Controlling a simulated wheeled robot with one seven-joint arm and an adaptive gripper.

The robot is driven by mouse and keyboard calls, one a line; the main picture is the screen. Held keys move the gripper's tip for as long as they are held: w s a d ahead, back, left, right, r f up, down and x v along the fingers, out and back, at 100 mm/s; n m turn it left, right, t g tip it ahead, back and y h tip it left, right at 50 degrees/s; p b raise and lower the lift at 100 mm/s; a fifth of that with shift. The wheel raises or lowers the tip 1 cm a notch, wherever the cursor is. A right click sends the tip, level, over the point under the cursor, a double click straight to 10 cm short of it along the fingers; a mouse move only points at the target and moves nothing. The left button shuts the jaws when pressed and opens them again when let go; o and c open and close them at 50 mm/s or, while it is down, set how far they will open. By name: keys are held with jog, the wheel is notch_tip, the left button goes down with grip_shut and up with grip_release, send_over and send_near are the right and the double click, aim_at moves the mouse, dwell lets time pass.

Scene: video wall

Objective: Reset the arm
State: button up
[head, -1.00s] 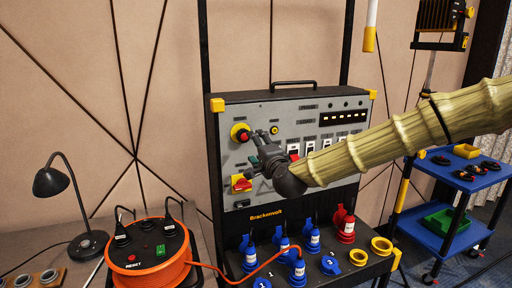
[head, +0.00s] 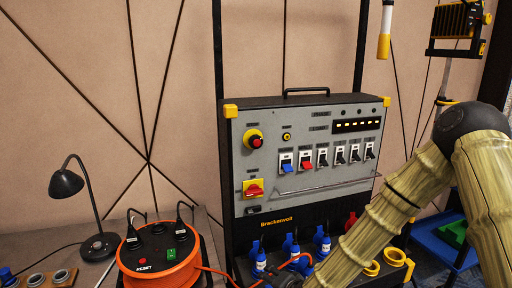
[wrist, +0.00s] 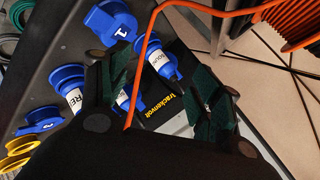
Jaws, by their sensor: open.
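My arm, in a ribbed tan cover, comes in from the right in the head view and bends down toward the lower middle. In the wrist view my gripper (wrist: 160,95) shows two dark green-padded fingers set well apart. Blue connectors and the orange cable (wrist: 144,45) show behind and between the fingers. I see nothing held; whether the cable touches a finger I cannot tell.
The Brackenvolt panel (head: 262,208) stands in the middle with switches, a red knob (head: 254,142) and a red-yellow rotary switch (head: 254,188). An orange cable reel (head: 160,262) and a black lamp (head: 66,184) are at left. A blue cart (head: 440,246) is at right.

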jog(key=s+d+f+n+g+h, duration=0.1)
jog(key=s+d+f+n+g, duration=0.2)
jog(key=s+f, duration=0.8)
jog(key=s+d+f+n+g+h, duration=0.1)
jog(key=s+d+f, duration=0.3)
jog(key=s, duration=0.6)
jog(key=s+d+f+n+g+h, duration=0.1)
jog(key=s+d, duration=0.4)
jog(key=s, duration=0.5)
jog(key=s+d+f+n+g+h, duration=0.1)
jog(key=s+d+f+g, duration=0.3)
jog(key=s, duration=0.5)
notch_tip(320, 180, down, 3)
jog(key=shift+s+d+r+n+g, duration=0.25)
jog(key=shift+s+d+n, duration=0.2)
jog(key=shift+n, duration=0.25)
jog(key=shift+o, duration=0.2)
jog(key=shift+w, duration=0.1)
